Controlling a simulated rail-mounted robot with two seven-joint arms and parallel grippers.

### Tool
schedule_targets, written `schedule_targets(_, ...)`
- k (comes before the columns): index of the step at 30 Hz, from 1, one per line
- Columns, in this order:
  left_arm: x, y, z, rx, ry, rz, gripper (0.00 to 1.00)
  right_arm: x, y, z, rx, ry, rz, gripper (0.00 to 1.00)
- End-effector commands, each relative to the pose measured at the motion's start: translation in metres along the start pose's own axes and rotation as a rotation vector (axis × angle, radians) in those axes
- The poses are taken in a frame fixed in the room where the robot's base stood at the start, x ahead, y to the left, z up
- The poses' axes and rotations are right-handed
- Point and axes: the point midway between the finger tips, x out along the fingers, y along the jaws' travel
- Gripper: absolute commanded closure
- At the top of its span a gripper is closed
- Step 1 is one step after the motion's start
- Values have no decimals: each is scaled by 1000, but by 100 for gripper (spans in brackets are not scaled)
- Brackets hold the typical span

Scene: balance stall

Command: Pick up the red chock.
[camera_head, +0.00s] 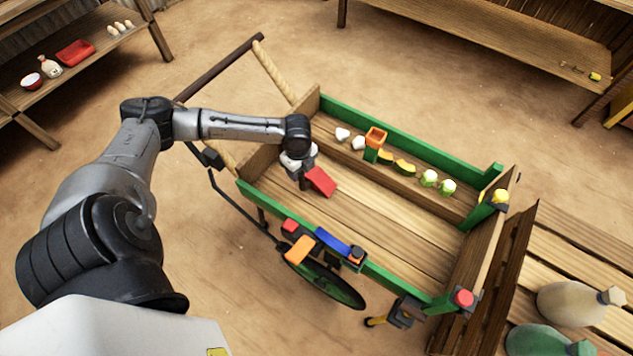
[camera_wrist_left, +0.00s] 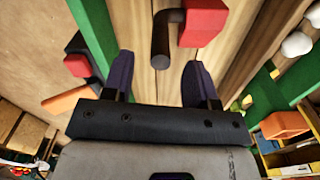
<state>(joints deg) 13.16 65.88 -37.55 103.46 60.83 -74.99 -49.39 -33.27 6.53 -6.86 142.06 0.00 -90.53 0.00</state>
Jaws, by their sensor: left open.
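The red chock (camera_head: 320,181) lies on the plank bed of the green-sided cart, near its left end. In the left wrist view the chock (camera_wrist_left: 203,22) shows at the top, with a dark round bar (camera_wrist_left: 162,40) beside it that looks like its handle. My left gripper (camera_head: 304,182) is over the cart bed, close beside the chock. Its two fingers (camera_wrist_left: 160,62) are apart, and the bar's end appears between the fingertips in the picture. I cannot tell the depth between them or any contact. My right gripper is not in view.
The cart's green front rail (camera_head: 395,285) carries red, orange and blue pieces (camera_head: 332,240). White, orange, yellow and green items (camera_head: 405,168) line the back side. The bed's middle and right are clear. A slatted bench (camera_head: 570,262) with sacks stands at the right.

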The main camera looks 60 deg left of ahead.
Motion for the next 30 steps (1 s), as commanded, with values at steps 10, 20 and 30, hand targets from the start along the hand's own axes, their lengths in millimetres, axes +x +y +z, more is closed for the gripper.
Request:
schedule_targets(10, 37, 0, -2, 0, -1, 1, 47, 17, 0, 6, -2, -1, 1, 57)
schedule_targets(20, 36, 0, -2, 1, -1, 0, 64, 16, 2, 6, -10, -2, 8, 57)
schedule_targets(30, 36, 0, -2, 1, -1, 0, 96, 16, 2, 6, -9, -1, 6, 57)
